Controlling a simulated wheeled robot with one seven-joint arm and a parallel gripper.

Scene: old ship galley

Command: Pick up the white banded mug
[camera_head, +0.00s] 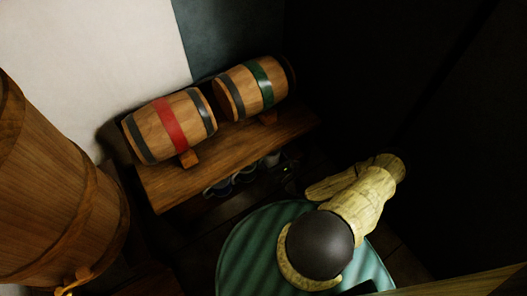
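Several small mugs stand in deep shade under the front edge of the wooden rack. The rightmost mug (271,158) looks palest, but I cannot make out a band on it. A dark bluish mug (218,188) with a pale rim is at the left, and another mug (245,174) is between them. My pale, jointed arm bends toward this row from the right. What seems to be my gripper (289,181) is a small dark shape just right of and below the mugs. Its fingers are too dark to read, and I see nothing clearly held.
A red-banded barrel (170,124) and a green-banded barrel (252,87) lie on the wooden rack (165,190), above the mugs. A large upright barrel (60,190) with a brass tap (74,280) fills the left. The right side is very dark.

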